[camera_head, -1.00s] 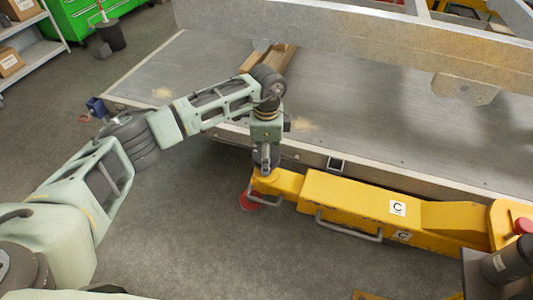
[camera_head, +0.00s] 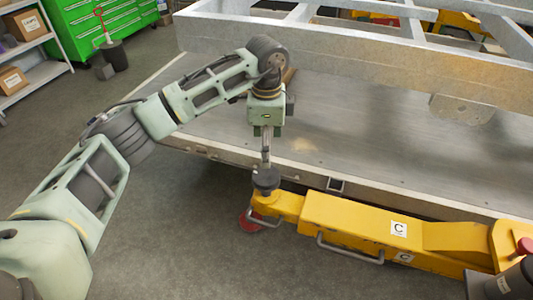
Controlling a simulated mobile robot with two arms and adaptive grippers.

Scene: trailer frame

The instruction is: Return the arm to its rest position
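My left arm comes in from the left, over the floor and the edge of the grey deck, and bends down at its wrist. My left gripper (camera_head: 266,158) points down, with slim grey fingers close above a dark round knob (camera_head: 266,181) on the left end of the yellow beam (camera_head: 350,222). The fingers look narrow from here. I cannot tell whether they touch the knob or whether they are open. My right gripper is not in view.
The trailer's grey deck (camera_head: 370,150) lies behind the arm, with a metal frame (camera_head: 330,40) above it. A red disc (camera_head: 250,221) is under the beam's left end. A green cabinet (camera_head: 105,25) and shelf (camera_head: 35,70) stand back left. Floor at front is clear.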

